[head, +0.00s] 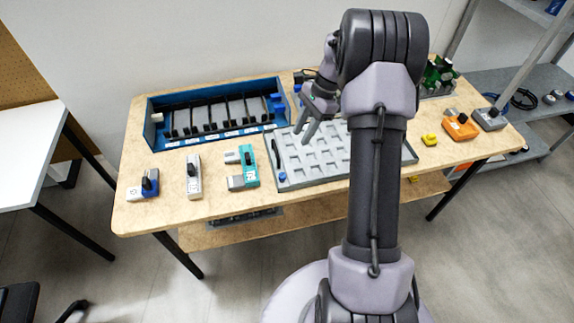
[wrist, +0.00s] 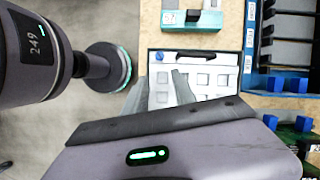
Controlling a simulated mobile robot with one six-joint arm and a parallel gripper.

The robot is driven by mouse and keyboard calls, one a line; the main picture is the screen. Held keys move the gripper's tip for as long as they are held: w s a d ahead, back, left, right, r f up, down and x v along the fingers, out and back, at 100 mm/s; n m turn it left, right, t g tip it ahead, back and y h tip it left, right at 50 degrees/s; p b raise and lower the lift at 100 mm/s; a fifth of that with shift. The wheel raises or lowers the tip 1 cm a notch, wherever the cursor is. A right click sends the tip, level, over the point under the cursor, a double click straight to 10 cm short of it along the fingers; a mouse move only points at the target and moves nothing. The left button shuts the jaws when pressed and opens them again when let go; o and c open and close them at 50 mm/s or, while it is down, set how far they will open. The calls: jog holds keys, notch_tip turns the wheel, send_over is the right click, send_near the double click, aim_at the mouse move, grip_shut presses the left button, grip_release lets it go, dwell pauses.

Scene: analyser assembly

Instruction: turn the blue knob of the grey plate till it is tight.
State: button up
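The grey plate (head: 343,160) lies on the wooden table, with rows of square pockets and a black handle (head: 275,153) along its left edge. A blue knob (head: 282,177) sits at its front left corner. My gripper (head: 301,137) is above the left part of the plate, fingers pointing down. It is open and empty, apart from the knob. How tight the knob is cannot be seen.
A blue rack (head: 211,133) with black slots stands behind left. A teal module (head: 249,166), a white one (head: 194,175) and a grey-blue one (head: 147,186) lie left. A yellow piece (head: 429,140) and orange module (head: 461,126) lie right. My arm hides part of the plate.

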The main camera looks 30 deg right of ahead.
aim_at(282, 175)
jog(key=b+x, duration=0.5)
jog(key=x, duration=1.1)
jog(key=shift+s+a+f+b, duration=0.15)
jog(key=shift+a+f+b, duration=0.1)
jog(key=shift+f+b, duration=0.05)
grip_shut()
